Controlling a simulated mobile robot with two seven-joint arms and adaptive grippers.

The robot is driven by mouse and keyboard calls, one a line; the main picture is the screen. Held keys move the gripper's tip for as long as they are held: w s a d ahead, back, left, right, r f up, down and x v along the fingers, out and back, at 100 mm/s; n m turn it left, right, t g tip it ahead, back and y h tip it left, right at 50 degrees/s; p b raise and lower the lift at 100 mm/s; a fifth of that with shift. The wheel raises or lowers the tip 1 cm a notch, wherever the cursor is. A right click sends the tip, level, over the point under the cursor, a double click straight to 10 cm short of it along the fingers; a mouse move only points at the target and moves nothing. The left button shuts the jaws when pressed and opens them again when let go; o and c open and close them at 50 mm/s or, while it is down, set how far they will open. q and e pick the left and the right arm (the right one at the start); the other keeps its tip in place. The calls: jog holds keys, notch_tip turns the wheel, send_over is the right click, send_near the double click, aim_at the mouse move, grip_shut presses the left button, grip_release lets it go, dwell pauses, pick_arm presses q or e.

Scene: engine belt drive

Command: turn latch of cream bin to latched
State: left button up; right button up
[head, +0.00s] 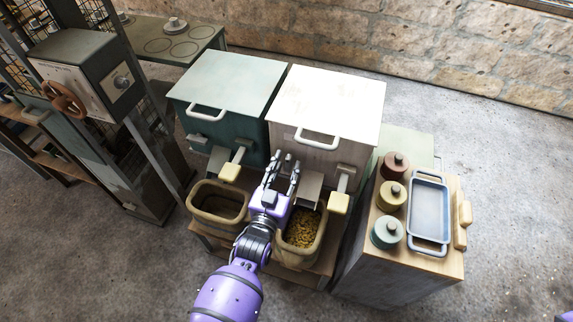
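The cream bin (326,98) stands in the middle, with a white loop handle (316,141) on its upper front. A lever with a pale yellow grip (339,203) sticks out at its lower right. My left gripper (283,166) is at the lower left of the bin's front, its fingers pointing at it. The fingers are apart, and I see nothing held between them. I cannot make out the bin's latch; the fingers cover part of the front there. I cannot tell whether they touch the bin. My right gripper is not in view.
A green bin (226,85) stands left of the cream one. Below are an empty basket (217,222) and a basket of yellow pieces (303,229). A cabinet (385,262) at right bears three lidded jars and a blue tray (446,208). Floor is free at far right.

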pick_arm(q)
jog(key=shift+w+d, duration=0.15)
jog(key=shift+w, duration=0.3)
grip_shut()
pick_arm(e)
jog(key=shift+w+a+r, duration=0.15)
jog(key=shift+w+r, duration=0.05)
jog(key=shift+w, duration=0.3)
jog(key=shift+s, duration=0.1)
